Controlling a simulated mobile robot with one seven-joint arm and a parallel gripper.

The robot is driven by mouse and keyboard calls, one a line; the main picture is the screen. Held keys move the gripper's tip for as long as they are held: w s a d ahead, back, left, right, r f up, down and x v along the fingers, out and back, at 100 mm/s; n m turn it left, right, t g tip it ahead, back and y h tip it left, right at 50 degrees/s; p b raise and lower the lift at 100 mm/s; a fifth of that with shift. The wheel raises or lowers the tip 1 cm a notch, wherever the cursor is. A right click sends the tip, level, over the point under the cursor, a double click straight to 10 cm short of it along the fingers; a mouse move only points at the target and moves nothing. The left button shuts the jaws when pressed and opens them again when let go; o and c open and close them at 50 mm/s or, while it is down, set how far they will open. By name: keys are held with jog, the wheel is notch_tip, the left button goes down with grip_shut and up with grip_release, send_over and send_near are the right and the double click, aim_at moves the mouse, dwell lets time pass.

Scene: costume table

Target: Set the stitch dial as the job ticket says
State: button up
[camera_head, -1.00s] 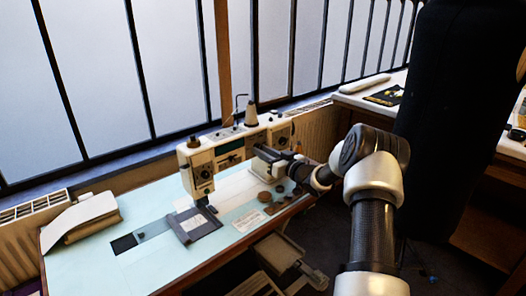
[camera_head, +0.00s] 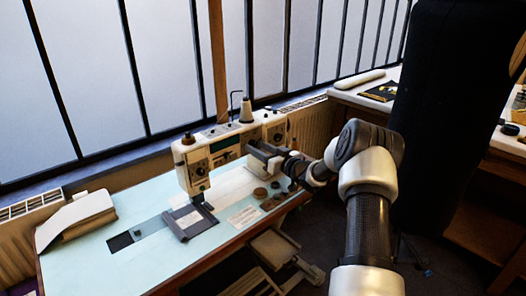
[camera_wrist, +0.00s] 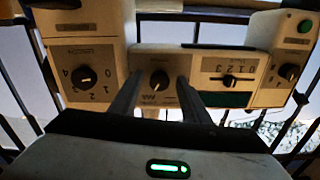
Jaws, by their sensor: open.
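A cream sewing machine (camera_head: 222,148) stands on the pale blue table. In the wrist view, its panel appears upside down with several dark controls. A dial marked with numbers (camera_wrist: 85,77) is at left. A second dial (camera_wrist: 159,80) shows between my fingers; its markings are too small to read. A control with a 0-to-3 scale (camera_wrist: 230,80) is right of it. Another dial (camera_wrist: 288,72) is at far right. My gripper (camera_wrist: 157,88) is open, one finger each side of the second dial; contact cannot be told. A printed white card (camera_head: 243,216), possibly the job ticket, lies on the table, unreadable.
A dark grey piece (camera_head: 191,221) lies under the needle area. Small brown round items (camera_head: 267,203) lie right of the card. A cream folded object (camera_head: 77,217) is at the table's left. A dark dress form (camera_head: 450,130) stands at right.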

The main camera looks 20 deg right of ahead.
jog(key=p+v, duration=0.1)
jog(key=v, duration=1.6)
jog(key=shift+s, duration=0.2)
jog(key=shift+d, duration=0.1)
